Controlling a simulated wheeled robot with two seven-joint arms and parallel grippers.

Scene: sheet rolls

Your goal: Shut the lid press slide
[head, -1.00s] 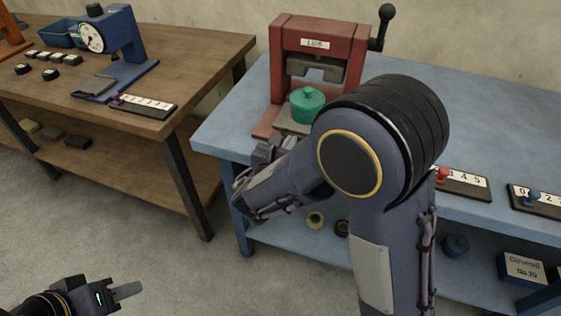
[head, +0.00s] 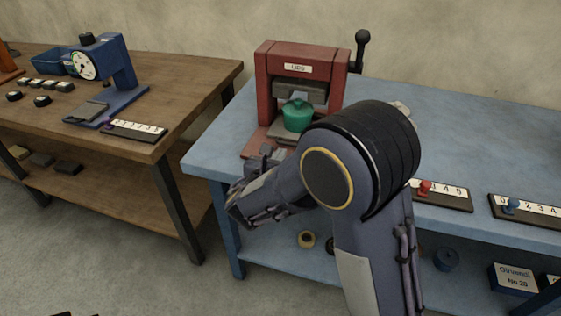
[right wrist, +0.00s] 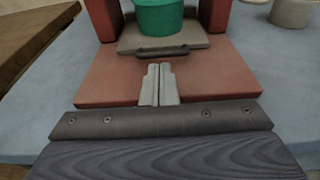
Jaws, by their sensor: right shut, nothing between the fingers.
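The red lid press (head: 297,68) stands at the left of the blue table. Its grey slide (right wrist: 215,42) carries a green lidded pot (head: 297,116) and has a dark lip along its front edge. The pot is at the opening between the red posts, its knob just below the press head. My right gripper (right wrist: 159,68) is shut and empty, low over the red base (right wrist: 100,75). Its tips point at the middle of the slide's lip; I cannot tell whether they touch it. In the head view my right arm partly hides the press base and slide front. My left gripper is not clearly visible.
A crank (head: 361,48) sticks up at the press's right. Number strips with a red peg (head: 424,188) and a blue peg (head: 512,206) lie at the table's front right. The wooden table (head: 190,85) with a blue gauge stand (head: 119,68) is at left, across a gap.

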